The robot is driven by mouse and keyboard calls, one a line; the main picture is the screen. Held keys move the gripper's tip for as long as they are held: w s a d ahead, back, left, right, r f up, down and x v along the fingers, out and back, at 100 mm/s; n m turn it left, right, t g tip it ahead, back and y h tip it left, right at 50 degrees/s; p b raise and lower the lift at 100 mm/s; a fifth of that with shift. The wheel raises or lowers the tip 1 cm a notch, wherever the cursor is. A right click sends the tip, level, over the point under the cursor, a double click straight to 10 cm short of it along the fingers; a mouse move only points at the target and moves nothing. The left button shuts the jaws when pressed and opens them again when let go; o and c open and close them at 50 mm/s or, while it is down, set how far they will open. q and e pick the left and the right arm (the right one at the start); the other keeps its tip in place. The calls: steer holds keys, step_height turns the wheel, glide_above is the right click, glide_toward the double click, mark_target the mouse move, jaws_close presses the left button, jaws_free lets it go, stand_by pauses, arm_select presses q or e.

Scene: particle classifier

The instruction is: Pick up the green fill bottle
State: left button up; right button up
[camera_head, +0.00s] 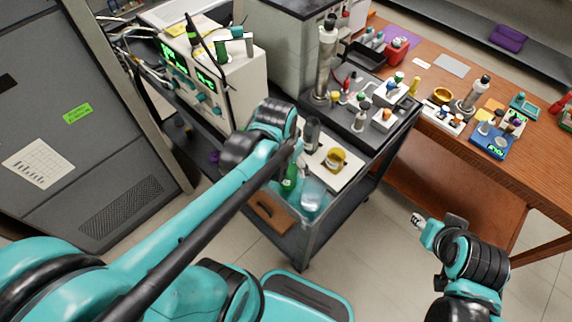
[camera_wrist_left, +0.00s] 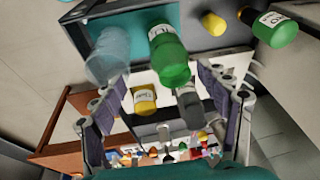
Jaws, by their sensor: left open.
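A green bottle (camera_head: 289,181) stands on the teal tray of the dark cart, beside a clear, pale bottle (camera_head: 313,196). In the left wrist view the green bottle (camera_wrist_left: 168,58) is at top centre, the clear bottle (camera_wrist_left: 108,55) to its left. My left gripper (camera_wrist_left: 162,86) is open, with its fingers on either side of the view and nothing between the pads; the green bottle appears beyond the fingertips. In the head view my left arm partly hides the green bottle. My right gripper (camera_head: 418,221) hangs apart from the cart over the floor; its opening is unclear.
Another green bottle (camera_wrist_left: 277,28) shows at upper right. A tall grey column (camera_head: 325,60) and several small bottles stand further back. A wooden table (camera_head: 470,55) is at right.

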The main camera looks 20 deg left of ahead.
mark_target(289, 173)
arm_select(q)
steer(key=w+f+g, duration=0.1)
steer(key=w+a+f+m+g+p, duration=0.1)
steer(key=f+m+g+p, duration=0.1)
steer(key=f, duration=0.1)
steer(key=shift+w+a, duration=0.15)
steer(key=shift+w, duration=0.25)
step_height(289, 173, down, 3)
steer(key=shift+f+b, duration=0.2)
steer(key=shift+b, duration=0.5)
step_height(289, 173, down, 5)
steer(key=shift+w+r+b, duration=0.1)
steer(key=shift+w+b, duration=0.05)
steer(key=shift+b, duration=1.05)
steer(key=c, duration=1.5)
